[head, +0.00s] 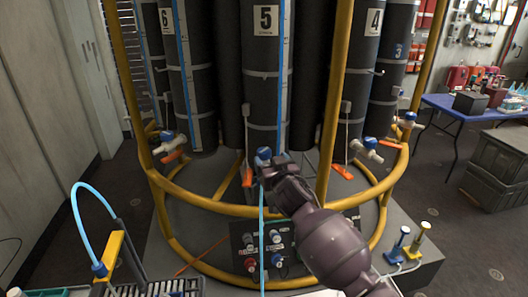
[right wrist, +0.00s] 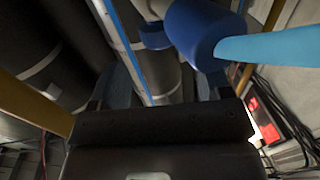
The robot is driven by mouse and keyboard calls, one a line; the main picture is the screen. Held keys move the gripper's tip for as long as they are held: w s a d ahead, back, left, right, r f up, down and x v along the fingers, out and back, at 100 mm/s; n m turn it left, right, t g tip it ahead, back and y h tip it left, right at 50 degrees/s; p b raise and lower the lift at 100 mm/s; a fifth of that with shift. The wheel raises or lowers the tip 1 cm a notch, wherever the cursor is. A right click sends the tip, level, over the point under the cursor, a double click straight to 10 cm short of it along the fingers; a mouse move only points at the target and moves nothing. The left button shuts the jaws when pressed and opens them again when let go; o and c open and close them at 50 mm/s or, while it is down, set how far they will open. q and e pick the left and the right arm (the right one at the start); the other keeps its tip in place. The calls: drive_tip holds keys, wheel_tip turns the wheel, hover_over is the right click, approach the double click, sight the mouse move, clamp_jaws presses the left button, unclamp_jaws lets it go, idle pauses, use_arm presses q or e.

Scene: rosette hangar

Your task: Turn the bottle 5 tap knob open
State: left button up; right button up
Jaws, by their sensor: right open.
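Bottle 5 (head: 263,70) is a tall dark cylinder with a white "5" label, standing in the yellow-railed frame. A small blue tap knob (head: 264,153) sits at its foot. My right gripper (head: 270,172) is open, just below and beside this knob, and partly hides the tap. In the right wrist view, a blue tap part (right wrist: 195,30) with a light-blue tube (right wrist: 275,43) is close, beyond and above the open fingers (right wrist: 155,95). I cannot tell whether the fingers touch it. My left gripper is not in view.
The yellow rail (head: 230,210) curves around the bottles, close to my right arm. Other bottles with taps (head: 371,144) and orange levers stand on both sides. A valve panel (head: 265,245) is below. A blue table (head: 460,108) and dark crates (head: 497,165) are at right.

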sight(266, 155)
drive_tip(key=b+x, duration=0.1)
drive_tip(key=x, duration=0.4)
drive_tip(key=shift+w+a+f, duration=0.1)
drive_tip(key=shift+w+f, duration=0.05)
drive_tip(key=shift+w, duration=0.05)
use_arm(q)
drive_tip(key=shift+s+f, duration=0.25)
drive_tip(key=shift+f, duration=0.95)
use_arm(e)
drive_tip(key=shift+w+a, duration=0.25)
drive_tip(key=shift+w, duration=0.45)
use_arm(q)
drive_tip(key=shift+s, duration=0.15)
use_arm(e)
drive_tip(key=shift+c, duration=0.3)
